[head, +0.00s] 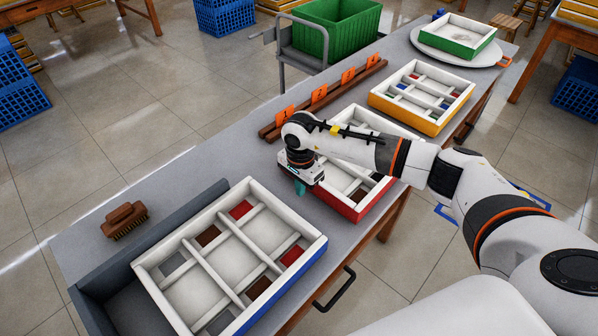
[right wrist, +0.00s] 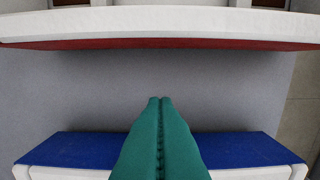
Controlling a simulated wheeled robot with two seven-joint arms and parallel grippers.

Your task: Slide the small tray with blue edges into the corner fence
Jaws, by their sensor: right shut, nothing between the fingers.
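The tray with blue edges (head: 318,252) lies on the near part of the table, its white compartments holding several coloured pieces. My right gripper (head: 300,188) has teal fingers, shut and empty, pointing down just beyond the tray's far side. In the right wrist view the closed fingertips (right wrist: 160,100) are over the grey surface, with the blue side (right wrist: 240,150) below them; contact cannot be told. My left gripper is out of view.
A red-edged tray (head: 347,208) stands just beyond my right gripper, partly hidden by my arm. A yellow-edged tray (head: 405,112) and a green-edged tray (head: 460,42) are farther back. A brown brush (head: 124,220) lies at the left. A black handle (head: 337,292) sticks out on the right.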

